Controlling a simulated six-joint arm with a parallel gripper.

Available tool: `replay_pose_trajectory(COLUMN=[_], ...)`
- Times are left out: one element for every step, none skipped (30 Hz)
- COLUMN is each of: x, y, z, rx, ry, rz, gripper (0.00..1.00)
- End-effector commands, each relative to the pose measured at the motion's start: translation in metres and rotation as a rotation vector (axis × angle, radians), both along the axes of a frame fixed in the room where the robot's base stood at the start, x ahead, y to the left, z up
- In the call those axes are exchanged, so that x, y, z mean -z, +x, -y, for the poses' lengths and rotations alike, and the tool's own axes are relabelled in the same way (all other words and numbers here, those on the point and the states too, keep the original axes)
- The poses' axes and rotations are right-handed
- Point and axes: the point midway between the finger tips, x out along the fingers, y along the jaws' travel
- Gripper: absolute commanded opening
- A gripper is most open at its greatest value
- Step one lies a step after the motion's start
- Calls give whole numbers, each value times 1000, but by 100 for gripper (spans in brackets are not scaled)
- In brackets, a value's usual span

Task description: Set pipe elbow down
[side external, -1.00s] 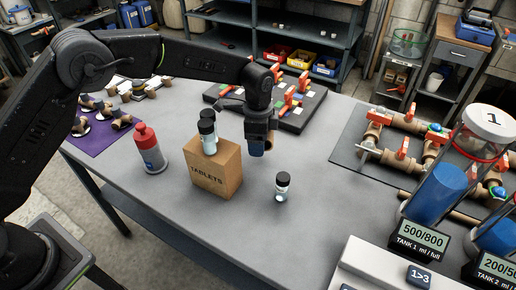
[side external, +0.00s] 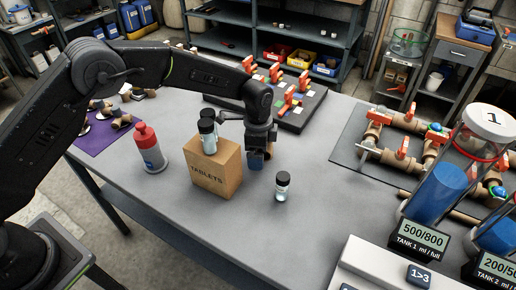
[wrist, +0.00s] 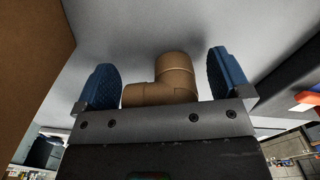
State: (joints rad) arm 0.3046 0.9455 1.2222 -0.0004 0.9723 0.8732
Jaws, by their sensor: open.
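The brown pipe elbow (wrist: 172,80) lies between the two blue finger pads of my gripper (wrist: 165,78) in the wrist view. A gap shows between the elbow and the right pad; its left end is close to the left pad. My gripper is open around it, low over the grey table (side external: 330,180). In the side view my gripper (side external: 257,158) is just right of the cardboard TABLETS box (side external: 215,172), and only a little of the elbow (side external: 269,151) shows there. I cannot tell whether the elbow fully rests on the table.
A small dark-capped vial (side external: 282,187) stands to the right of my gripper. Two vials (side external: 208,138) stand on the box. A red-topped bottle (side external: 150,150) is left of it. A black valve board (side external: 290,108) lies behind. The table front is clear.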

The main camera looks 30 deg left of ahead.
Motion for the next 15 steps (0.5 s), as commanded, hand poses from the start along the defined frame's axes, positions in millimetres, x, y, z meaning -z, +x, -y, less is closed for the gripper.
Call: replay_pose_trajectory(x=[0,0,0,0,-1,-2,-4,-6,-11,-15,-20,-27,-33,-39,-48], y=[0,0,0,0,0,0,0,0,0,1,1,1,1,1,1], z=[0,0,0,0,0,0,0,0,0,0,0,0,0,0,0], rx=[0,0,0,0,0,0,0,0,0,0,0,0,0,0,0], ry=[0,0,0,0,0,0,-1,-1,0,-1,-2,-1,-2,-1,-1], rz=[0,0,0,0,0,0,1,1,2,4,4,4,4,5,5], gripper=[96,96,96,96,96,96,96,96,96,96,96,96,96,96,96])
